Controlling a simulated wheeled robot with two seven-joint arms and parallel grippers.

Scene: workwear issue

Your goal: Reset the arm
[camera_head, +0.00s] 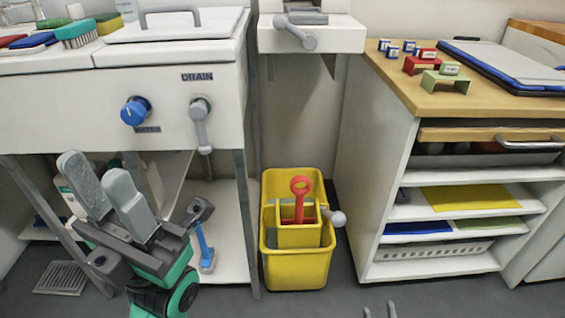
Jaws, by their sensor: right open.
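My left gripper (96,174) is at the lower left, in front of the white sink unit, with its two grey fingers pointing up. The fingers are close together, and I cannot tell whether they are shut; nothing shows held between them. My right gripper (379,308) shows only as two grey fingertips at the bottom edge, right of the yellow bucket. The tips are apart, with nothing between them. The rest of the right arm is out of view.
The sink unit (180,100) has a blue knob (136,111) and a grey drain lever (201,125). A yellow bucket (297,270) stands on the floor. A white shelf unit (380,180) with a wooden top is at right. Brushes (75,34) lie at upper left.

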